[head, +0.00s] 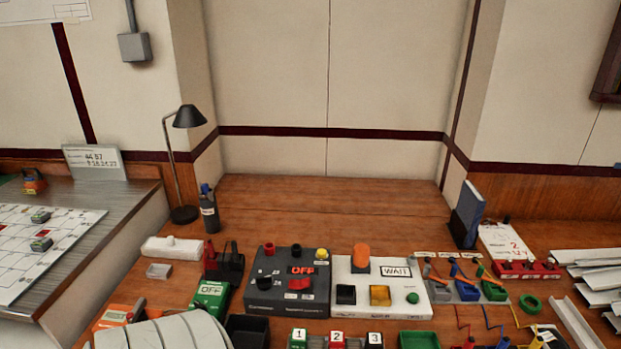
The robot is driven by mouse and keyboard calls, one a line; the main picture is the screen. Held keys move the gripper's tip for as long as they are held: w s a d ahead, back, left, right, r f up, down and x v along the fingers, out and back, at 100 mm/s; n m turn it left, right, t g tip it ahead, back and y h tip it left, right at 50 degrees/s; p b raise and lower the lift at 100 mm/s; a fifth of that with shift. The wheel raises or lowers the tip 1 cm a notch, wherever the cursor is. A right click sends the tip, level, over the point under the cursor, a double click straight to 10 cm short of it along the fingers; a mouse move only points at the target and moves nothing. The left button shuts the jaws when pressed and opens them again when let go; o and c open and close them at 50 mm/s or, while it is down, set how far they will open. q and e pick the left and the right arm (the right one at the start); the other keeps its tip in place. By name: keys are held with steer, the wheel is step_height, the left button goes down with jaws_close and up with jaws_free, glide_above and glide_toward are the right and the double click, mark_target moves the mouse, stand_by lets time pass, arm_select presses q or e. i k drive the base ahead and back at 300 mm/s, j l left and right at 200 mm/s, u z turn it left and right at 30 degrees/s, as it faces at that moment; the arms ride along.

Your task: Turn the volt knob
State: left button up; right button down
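A dark grey control box (290,281) stands on the wooden bench near the middle. Its face carries a black rotary knob (264,282) at the lower left, with small white marks around it. A second black knob (295,251) sits near its top edge. I cannot read the labels, so I cannot tell which knob is the volt knob. A red display reading OFF (302,270) and a red switch (299,284) are to the right of the lower knob.
A white panel (378,285) marked WAIT stands right of the box. A green OFF block (210,296) and a black rack (223,264) are at its left. Numbered blocks (337,338) are in front. A lamp (186,117) stands behind left. The bench's back (320,205) is clear.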

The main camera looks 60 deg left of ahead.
mark_target(263, 282)
steer(key=u, duration=1.9)
